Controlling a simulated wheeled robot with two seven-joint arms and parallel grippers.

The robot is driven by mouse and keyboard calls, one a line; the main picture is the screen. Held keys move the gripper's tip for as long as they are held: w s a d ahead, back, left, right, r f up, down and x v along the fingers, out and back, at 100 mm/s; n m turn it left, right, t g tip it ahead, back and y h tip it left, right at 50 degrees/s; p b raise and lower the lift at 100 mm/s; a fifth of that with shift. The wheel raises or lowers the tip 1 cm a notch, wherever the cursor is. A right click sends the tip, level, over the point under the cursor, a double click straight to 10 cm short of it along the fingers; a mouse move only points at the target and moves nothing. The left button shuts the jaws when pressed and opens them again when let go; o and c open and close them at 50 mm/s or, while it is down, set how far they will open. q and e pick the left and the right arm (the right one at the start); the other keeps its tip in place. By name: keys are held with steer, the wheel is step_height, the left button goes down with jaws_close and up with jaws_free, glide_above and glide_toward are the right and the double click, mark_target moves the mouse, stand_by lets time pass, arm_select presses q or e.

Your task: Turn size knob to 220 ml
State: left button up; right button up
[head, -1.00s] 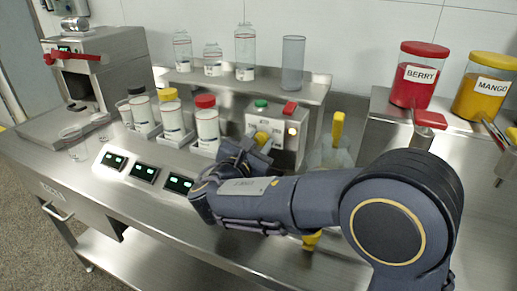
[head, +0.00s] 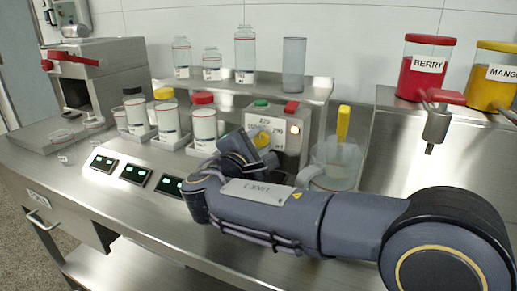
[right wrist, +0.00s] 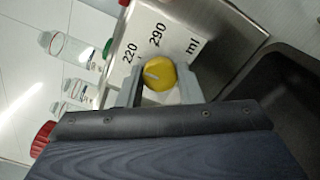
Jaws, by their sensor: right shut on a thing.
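The size knob (head: 262,139) is yellow and sits on the front of a steel dosing box (head: 297,135) with a white scale plate. In the right wrist view the knob (right wrist: 160,70) has a pale pointer mark on its left part. The plate there reads 220, 290 and ml; I cannot tell exactly which number the mark meets. My right gripper (right wrist: 160,88) has one finger on each side of the knob and is shut on it. In the head view my right gripper (head: 245,144) reaches the box from the front. My left gripper is not in view.
A clear jug (head: 338,168) with a yellow-handled tool stands right of the box, close to my right arm. Lidded jars (head: 204,122) stand to the left. Bottles (head: 245,54) stand on the shelf above. Berry (head: 420,72) and mango (head: 490,80) dispensers are at right.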

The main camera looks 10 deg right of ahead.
mark_target(265, 122)
stand_by(0.5)
steer(key=o, duration=1)
steer(key=shift+c, duration=0.2)
steer(key=shift+r, duration=0.3)
step_height(265, 122, up, 3)
steer(key=shift+f+p, duration=0.1)
steer(key=shift+p, duration=0.6)
steer(key=s+a+r+p, duration=0.2)
steer(key=s+r+p, duration=0.1)
steer(key=s+r, duration=0.6)
steer(key=s, duration=0.4)
steer(key=shift+s+a+r+p, duration=0.25)
steer(key=shift+s+a+p, duration=0.1)
steer(key=shift+s, duration=0.05)
